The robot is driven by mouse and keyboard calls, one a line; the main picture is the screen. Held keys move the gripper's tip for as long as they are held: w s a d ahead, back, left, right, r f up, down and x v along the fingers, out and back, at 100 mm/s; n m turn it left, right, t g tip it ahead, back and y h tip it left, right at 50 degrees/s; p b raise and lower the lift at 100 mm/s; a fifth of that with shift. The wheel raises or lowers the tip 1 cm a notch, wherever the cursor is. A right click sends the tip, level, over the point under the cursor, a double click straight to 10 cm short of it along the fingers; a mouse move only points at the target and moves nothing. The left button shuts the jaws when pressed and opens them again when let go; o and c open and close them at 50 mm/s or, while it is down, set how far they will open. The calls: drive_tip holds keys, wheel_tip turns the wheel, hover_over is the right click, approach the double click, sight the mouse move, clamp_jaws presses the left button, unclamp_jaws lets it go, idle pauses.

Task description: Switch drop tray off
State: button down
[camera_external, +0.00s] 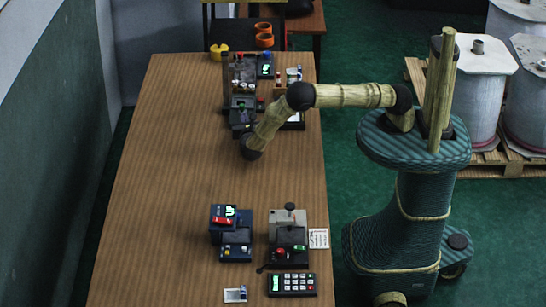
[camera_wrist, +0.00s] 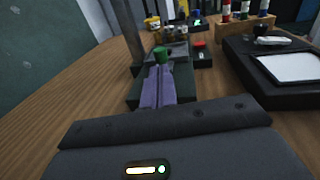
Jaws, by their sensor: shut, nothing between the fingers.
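My gripper (camera_wrist: 160,72) shows in the wrist view as a dark grey palm with a lit bar and two purple fingers pressed together. It is shut and empty. Its tips point at a green knob (camera_wrist: 160,54) on a dark device (camera_wrist: 178,52) straight ahead; I cannot tell whether they touch it. In the external view my gripper (camera_external: 241,115) is low over the far cluster of devices, partly hidden by my wrist. No readable label shows which part is the drop tray or its switch.
A black box with a white panel (camera_wrist: 290,67) stands close on the right, before a wooden rack of bottles (camera_wrist: 243,22). An upright post (camera_wrist: 130,30) stands at the left. In the external view, more devices (camera_external: 288,245) stand at the near end; the middle of the table (camera_external: 190,175) is clear.

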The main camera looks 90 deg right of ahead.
drive_tip(key=a, duration=0.3)
drive_tip(key=s+a, duration=0.1)
drive_tip(key=a, duration=0.2)
drive_tip(key=a+b, duration=0.1)
drive_tip(key=a, duration=0.2)
drive_tip(key=shift+s+a, duration=0.25)
drive_tip(key=shift+a, duration=0.15)
